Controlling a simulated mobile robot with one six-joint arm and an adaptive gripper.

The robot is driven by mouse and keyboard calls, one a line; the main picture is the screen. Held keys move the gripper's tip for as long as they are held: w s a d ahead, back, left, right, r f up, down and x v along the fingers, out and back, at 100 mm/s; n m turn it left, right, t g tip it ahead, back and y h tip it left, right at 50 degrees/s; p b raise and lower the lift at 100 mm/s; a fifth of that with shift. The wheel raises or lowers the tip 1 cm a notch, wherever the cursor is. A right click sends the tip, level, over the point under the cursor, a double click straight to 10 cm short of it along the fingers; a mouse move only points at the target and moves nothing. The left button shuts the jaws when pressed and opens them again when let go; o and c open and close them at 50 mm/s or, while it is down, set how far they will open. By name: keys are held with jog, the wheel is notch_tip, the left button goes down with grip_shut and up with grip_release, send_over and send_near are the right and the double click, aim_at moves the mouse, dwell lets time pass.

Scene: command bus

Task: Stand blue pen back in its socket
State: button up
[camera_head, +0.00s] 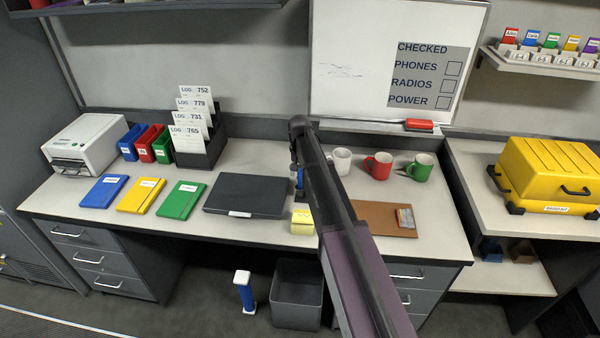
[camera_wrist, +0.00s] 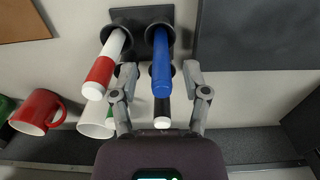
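The blue pen (camera_wrist: 161,68) stands in one cup of a dark pen holder (camera_wrist: 142,13) in the wrist view, its blue end towards the camera. My gripper (camera_wrist: 159,71) is open, with one finger on each side of the blue pen and a visible gap to both. A red and white pen (camera_wrist: 104,68) stands in the neighbouring cup to the left. A black-ended pen (camera_wrist: 162,113) shows below the blue one, partly hidden. In the head view a bit of blue (camera_head: 299,180) shows beside my arm, which hides most of the holder.
A white mug (camera_head: 341,161), a red mug (camera_head: 378,166) and a green mug (camera_head: 420,168) stand right of my arm. A closed dark laptop (camera_head: 246,195) and a yellow note block (camera_head: 302,221) lie left of it.

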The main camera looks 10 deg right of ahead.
jog(key=shift+r, duration=0.2)
notch_tip(320, 180, up, 10)
jog(key=p, duration=1)
jog(key=s+d+f+b, duration=0.1)
jog(key=s, duration=1.1)
jog(key=shift+s+f, duration=0.3)
jog(key=shift+s, duration=0.1)
dwell(0.5)
jog(key=s+a+n, duration=0.1)
jog(key=s+n, duration=0.2)
jog(key=s, duration=1.3)
jog(key=shift+s+n, duration=0.2)
jog(key=shift+n, duration=0.1)
